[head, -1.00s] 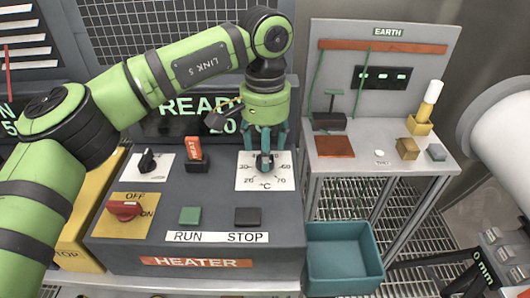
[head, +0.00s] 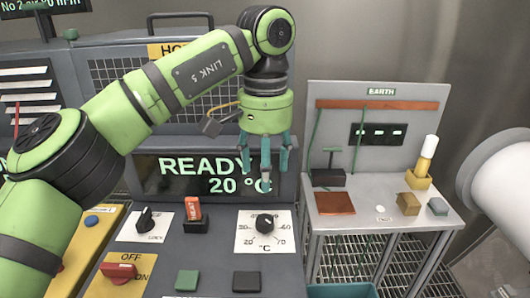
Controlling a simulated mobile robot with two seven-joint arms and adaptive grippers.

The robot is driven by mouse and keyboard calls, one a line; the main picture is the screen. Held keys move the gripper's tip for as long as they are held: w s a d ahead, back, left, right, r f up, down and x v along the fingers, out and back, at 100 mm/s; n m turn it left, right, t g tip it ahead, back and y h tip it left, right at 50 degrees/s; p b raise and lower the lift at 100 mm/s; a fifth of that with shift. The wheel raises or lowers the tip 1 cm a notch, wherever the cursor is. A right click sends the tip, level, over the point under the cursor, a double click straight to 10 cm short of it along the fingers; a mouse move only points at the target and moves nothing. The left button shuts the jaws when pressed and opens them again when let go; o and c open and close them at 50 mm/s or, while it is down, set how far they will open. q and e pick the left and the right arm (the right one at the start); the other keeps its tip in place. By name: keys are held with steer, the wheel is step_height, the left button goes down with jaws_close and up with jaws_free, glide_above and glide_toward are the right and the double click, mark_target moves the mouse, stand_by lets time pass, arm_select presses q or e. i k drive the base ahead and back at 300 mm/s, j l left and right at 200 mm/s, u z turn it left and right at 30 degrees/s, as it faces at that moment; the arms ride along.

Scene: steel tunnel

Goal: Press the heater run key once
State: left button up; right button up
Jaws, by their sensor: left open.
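The heater panel (head: 213,258) fills the lower middle of the head view. Its green key (head: 187,280) sits near the bottom edge, left of a black key (head: 246,281). The RUN and STOP labels below them are out of view. A dark temperature dial (head: 265,223) sits on a white scale. The display (head: 170,186) behind reads READY and 20 °C, partly covered by my gripper. My left gripper (head: 265,175) is open and empty, pointing down, raised above the dial and apart from it. My right gripper is not in view.
A red switch (head: 118,271) sits on a yellow plate at the lower left. A black lock knob (head: 145,219) and an orange HEAT piece (head: 193,210) stand on the panel. The EARTH bench (head: 360,212) is to the right, with a teal bin (head: 342,291) below.

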mark_target(187, 280)
steer(key=k, duration=1.5)
